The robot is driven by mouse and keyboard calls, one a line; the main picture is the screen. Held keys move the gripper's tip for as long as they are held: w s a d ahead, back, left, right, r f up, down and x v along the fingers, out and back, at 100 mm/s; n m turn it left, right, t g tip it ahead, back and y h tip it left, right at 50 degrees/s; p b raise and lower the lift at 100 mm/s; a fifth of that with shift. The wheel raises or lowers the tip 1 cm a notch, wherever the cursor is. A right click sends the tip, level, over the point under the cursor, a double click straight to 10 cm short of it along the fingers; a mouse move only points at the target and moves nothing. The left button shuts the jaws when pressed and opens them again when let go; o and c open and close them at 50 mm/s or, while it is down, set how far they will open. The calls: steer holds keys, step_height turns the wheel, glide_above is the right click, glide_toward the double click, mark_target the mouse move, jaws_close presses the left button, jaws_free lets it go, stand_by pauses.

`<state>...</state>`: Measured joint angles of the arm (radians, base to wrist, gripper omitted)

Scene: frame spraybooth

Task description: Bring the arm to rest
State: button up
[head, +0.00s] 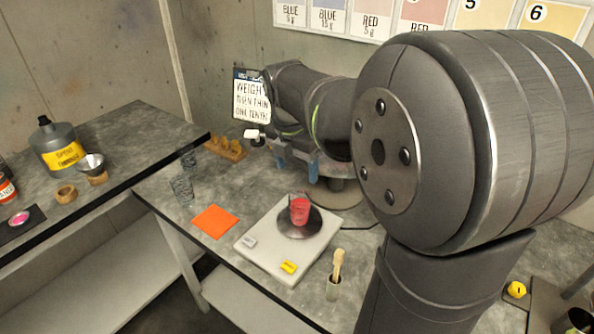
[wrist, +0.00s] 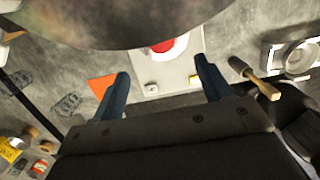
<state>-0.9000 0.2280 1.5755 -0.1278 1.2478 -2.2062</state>
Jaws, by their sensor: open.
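My gripper (head: 297,171) is at the far side of the grey bench in the head view, with its two blue fingers apart and pointing down. It is behind the white scale (head: 258,252) and its red cup (head: 299,211), apart from both. In the wrist view my gripper (wrist: 161,68) has nothing between its fingers. The scale (wrist: 178,72) and the red contents of the cup (wrist: 163,46) show beyond the fingertips. A large rounded dark shape covers the top of the wrist view. My arm hides much of the right side of the head view.
An orange square (head: 217,221) lies left of the scale. Clear glasses (head: 181,189) and a wooden rack (head: 226,149) stand further back. A side table holds a grey bottle (head: 60,146).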

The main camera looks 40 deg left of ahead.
mark_target(301, 192)
steer(key=shift+f, duration=0.1)
steer(key=f, duration=0.4)
steer(key=w+f, duration=0.1)
steer(key=f, duration=0.7)
steer(key=shift+w, duration=0.4)
step_height(301, 192, up, 2)
steer(key=shift+r, duration=0.8)
steer(key=shift+f, duration=0.1)
